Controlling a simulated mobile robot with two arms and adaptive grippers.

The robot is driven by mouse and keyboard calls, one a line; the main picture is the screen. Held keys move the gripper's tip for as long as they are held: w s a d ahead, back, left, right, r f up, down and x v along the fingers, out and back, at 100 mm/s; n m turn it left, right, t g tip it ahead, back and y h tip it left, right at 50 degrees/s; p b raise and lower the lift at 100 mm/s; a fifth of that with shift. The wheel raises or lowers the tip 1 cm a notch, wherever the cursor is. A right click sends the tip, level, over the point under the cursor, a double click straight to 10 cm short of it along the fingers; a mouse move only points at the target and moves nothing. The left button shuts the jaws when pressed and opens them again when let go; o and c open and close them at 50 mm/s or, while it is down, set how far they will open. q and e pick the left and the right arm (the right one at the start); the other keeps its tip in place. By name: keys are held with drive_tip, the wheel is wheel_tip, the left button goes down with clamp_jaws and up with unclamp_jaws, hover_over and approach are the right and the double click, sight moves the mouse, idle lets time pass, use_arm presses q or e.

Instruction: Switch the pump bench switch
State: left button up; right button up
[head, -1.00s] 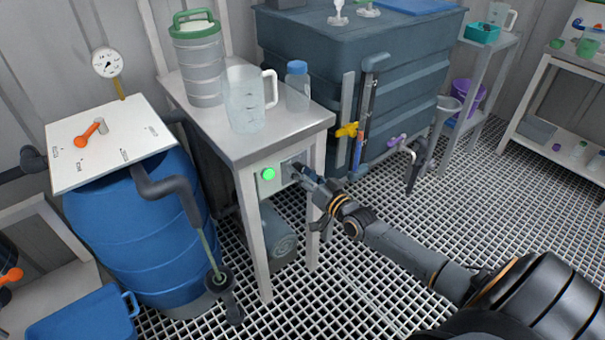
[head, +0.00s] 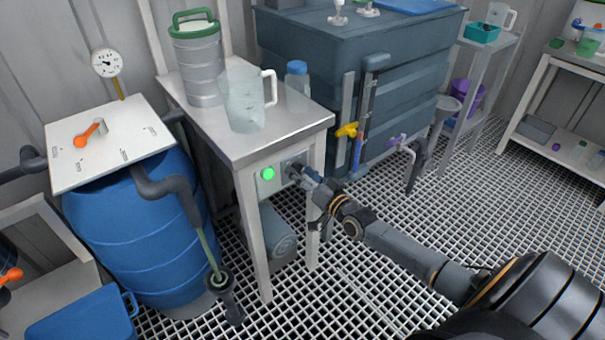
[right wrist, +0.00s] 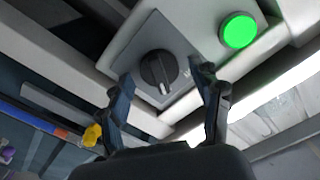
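The pump bench (head: 238,150) is a light grey table with a switch panel on its front. In the right wrist view the switch is a round black knob (right wrist: 157,70) with a white mark, on a grey plate (right wrist: 150,40). A lit green lamp (right wrist: 238,31) is beside it; it also shows in the head view (head: 268,173). My right gripper (head: 297,172) is at the panel. In the right wrist view its two fingers (right wrist: 167,84) are spread apart, one on each side of the knob, with a visible gap. My left gripper is out of view.
On the bench stand a green-lidded canister (head: 197,60), a clear jug (head: 243,100) and a blue-capped bottle (head: 297,85). A blue barrel (head: 135,235) is left of it. A dark tank (head: 350,50) with a yellow valve (head: 347,130) stands at right.

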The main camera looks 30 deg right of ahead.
drive_tip(key=s+d, duration=0.1)
drive_tip(key=s, duration=1.1)
idle(0.4)
